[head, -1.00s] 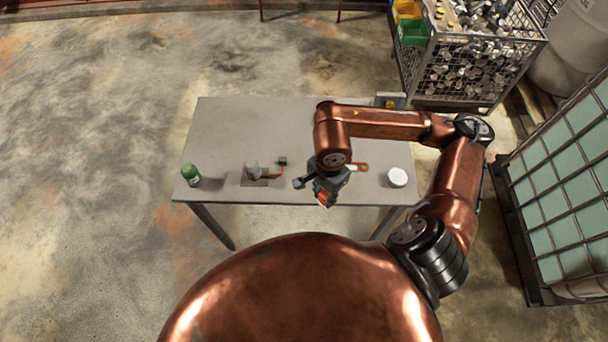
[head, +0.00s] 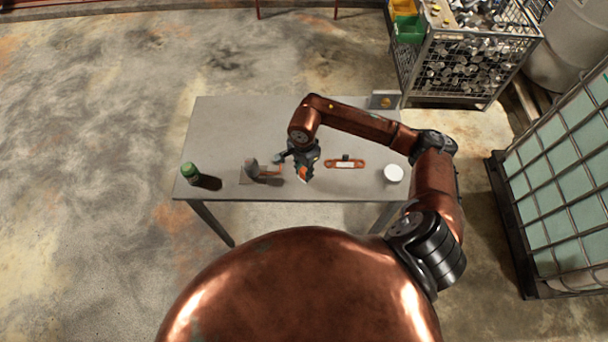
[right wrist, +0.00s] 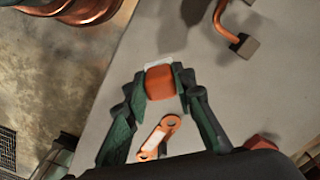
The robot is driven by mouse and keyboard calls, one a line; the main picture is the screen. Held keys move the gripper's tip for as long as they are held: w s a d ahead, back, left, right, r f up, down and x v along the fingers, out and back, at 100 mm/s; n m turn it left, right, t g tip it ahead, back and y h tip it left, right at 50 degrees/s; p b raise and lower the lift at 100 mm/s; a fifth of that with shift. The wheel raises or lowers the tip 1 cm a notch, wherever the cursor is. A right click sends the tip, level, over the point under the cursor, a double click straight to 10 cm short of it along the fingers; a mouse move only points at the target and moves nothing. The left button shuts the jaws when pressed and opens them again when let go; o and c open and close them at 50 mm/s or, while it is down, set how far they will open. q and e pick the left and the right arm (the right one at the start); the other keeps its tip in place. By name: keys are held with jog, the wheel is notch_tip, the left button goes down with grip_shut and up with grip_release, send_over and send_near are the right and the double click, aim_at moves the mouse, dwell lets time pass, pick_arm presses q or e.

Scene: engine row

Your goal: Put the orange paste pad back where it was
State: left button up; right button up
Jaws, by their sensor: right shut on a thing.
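The orange paste pad (right wrist: 160,85) is a small orange block held between the fingertips of my right gripper (right wrist: 160,79) in the right wrist view. In the head view my right gripper (head: 304,172) hangs over the front middle of the table, with the orange pad (head: 303,175) at its tips. A pale edge shows just beyond the pad in the wrist view; I cannot tell what it belongs to. I cannot tell how high the pad is above the table. My left gripper is not in view.
The grey table (head: 235,125) holds a green bottle (head: 190,173), a copper pipe piece (head: 269,170) left of my gripper, a labelled copper link (head: 344,163) to its right, a white round container (head: 393,173) and a grey box (head: 384,99). The table's back left is clear.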

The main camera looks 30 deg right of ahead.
aim_at(304, 171)
notch_tip(304, 171, down, 3)
jog(key=shift+s+r, duration=0.1)
jog(key=shift+r, duration=0.1)
jog(key=shift+f, duration=0.15)
jog(key=o, duration=1)
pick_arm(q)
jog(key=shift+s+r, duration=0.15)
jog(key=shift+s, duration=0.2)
pick_arm(e)
jog(key=shift+r, duration=0.2)
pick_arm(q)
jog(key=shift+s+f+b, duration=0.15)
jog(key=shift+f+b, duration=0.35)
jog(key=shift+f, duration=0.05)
pick_arm(e)
notch_tip(304, 171, up, 12)
